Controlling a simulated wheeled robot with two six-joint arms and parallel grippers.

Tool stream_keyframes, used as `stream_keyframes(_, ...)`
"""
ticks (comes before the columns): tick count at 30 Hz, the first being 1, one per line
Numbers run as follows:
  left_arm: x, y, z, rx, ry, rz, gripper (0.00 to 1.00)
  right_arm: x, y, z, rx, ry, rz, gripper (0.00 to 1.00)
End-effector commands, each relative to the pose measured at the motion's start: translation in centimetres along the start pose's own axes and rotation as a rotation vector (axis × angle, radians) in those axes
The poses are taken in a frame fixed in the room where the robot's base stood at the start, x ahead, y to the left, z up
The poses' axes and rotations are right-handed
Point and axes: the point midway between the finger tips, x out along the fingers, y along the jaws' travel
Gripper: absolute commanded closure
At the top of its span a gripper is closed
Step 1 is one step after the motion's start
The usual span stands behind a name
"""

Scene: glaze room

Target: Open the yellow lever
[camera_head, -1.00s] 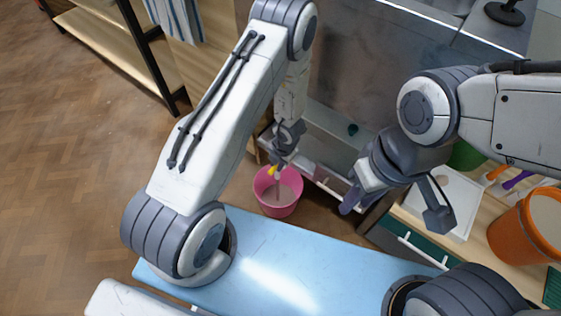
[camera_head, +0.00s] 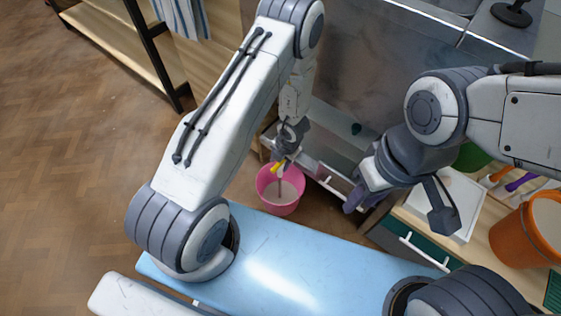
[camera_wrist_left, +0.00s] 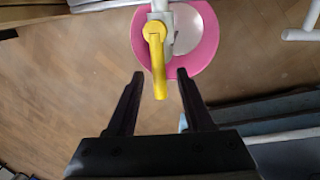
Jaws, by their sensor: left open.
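The yellow lever (camera_wrist_left: 157,60) hangs from a pale tap or valve (camera_wrist_left: 158,12) in the left wrist view. Its round hub is at the top and its handle points down toward my gripper. In the head view the lever (camera_head: 279,167) is a small yellow piece above the pink bucket, partly hidden by my gripper. My left gripper (camera_wrist_left: 160,75) is open, with the handle's end showing between its two fingertips; I cannot tell if they touch it. It also shows in the head view (camera_head: 285,155). My right gripper (camera_head: 400,207) is open and empty, off to the right.
A pink bucket (camera_head: 280,203) stands on the floor below the lever. A grey metal sink unit (camera_head: 370,75) is behind. To the right, a wooden counter holds a white tray (camera_head: 460,195) and an orange bucket (camera_head: 525,235).

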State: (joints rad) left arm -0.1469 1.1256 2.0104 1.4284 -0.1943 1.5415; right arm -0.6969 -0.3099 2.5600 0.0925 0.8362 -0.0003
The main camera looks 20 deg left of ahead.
Motion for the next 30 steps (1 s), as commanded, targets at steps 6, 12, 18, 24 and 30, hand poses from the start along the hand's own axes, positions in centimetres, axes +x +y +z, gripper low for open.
stream_keyframes(6, -3.4, 0.1, 0.1, 0.002, -0.002, 0.001, 0.48, -2.3, -0.2, -0.1, 0.0, 0.0, 0.0, 0.63)
stream_keyframes(12, -7.5, 0.1, 0.1, 0.001, -0.002, 0.0, 0.48, -5.1, -0.4, -0.3, 0.0, 0.0, 0.0, 0.63)
stream_keyframes(18, -9.9, 0.0, 0.0, 0.001, -0.001, 0.0, 0.48, -6.7, -0.5, -0.4, 0.0, 0.0, 0.0, 0.63)
stream_keyframes(24, -10.5, -0.1, 0.0, 0.001, -0.001, 0.0, 0.48, -7.0, -0.5, -0.4, 0.0, 0.0, 0.0, 0.63)
stream_keyframes(30, -10.4, -0.1, 0.0, 0.001, 0.0, 0.0, 0.48, -6.9, -0.5, -0.4, 0.0, 0.0, 0.0, 0.63)
